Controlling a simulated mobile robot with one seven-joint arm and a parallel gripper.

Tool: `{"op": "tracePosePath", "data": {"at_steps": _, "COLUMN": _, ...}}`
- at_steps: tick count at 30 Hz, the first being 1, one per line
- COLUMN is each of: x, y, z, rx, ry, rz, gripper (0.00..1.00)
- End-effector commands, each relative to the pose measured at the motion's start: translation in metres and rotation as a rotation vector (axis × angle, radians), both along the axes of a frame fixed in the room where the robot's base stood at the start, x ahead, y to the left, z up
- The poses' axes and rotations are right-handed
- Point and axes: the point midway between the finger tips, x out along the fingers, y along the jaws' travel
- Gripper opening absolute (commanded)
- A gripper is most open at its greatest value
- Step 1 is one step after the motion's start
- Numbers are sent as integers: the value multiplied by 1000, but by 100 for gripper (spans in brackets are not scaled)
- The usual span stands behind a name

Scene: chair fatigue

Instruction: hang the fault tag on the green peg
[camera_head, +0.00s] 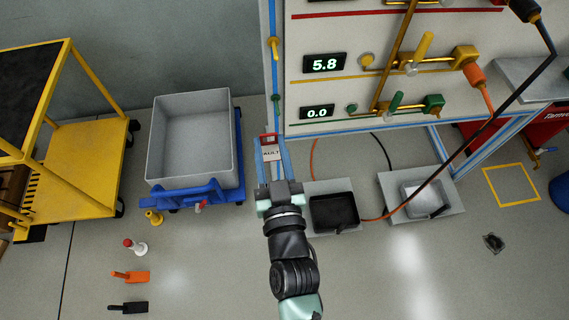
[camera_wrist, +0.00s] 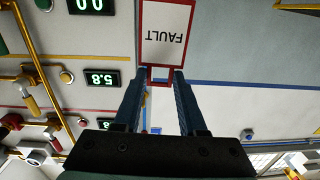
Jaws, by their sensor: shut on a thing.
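The fault tag (camera_head: 271,153) is a white plate with a red frame and black "FAULT" lettering. My gripper (camera_head: 272,175) is shut on it, and the tag sticks out beyond the fingertips. In the wrist view the tag (camera_wrist: 166,33) shows upside down, with its red lower end between the two fingertips (camera_wrist: 160,74). A small green part that looks like the green peg (camera_head: 276,97) sits on the blue post at the panel's left edge. It is above the tag in the head view, and the two are apart. I cannot make out the peg in the wrist view.
A yellow part (camera_head: 274,45) sits higher on the same post. The panel carries displays, pipes and valve handles (camera_head: 395,103) right of the post. A grey bin (camera_head: 194,140) on a blue cart stands left. A black tray (camera_head: 334,211) is on the floor right of my gripper.

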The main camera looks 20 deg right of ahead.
Motion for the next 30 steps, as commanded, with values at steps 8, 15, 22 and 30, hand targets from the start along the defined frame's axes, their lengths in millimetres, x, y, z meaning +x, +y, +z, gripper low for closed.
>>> {"op": "tracePosePath", "data": {"at_steps": 8, "x": 1, "y": -26, "z": -20, "rx": -10, "ry": -6, "rz": -36, "gripper": 0}}
{"op": "tracePosePath", "data": {"at_steps": 15, "x": 5, "y": -30, "z": -17, "rx": -12, "ry": -4, "rz": -40, "gripper": 0}}
{"op": "tracePosePath", "data": {"at_steps": 22, "x": 16, "y": -34, "z": -19, "rx": -11, "ry": -5, "rz": -40, "gripper": 0}}
{"op": "tracePosePath", "data": {"at_steps": 30, "x": 32, "y": -38, "z": -20, "rx": -10, "ry": -5, "rz": -39, "gripper": 0}}
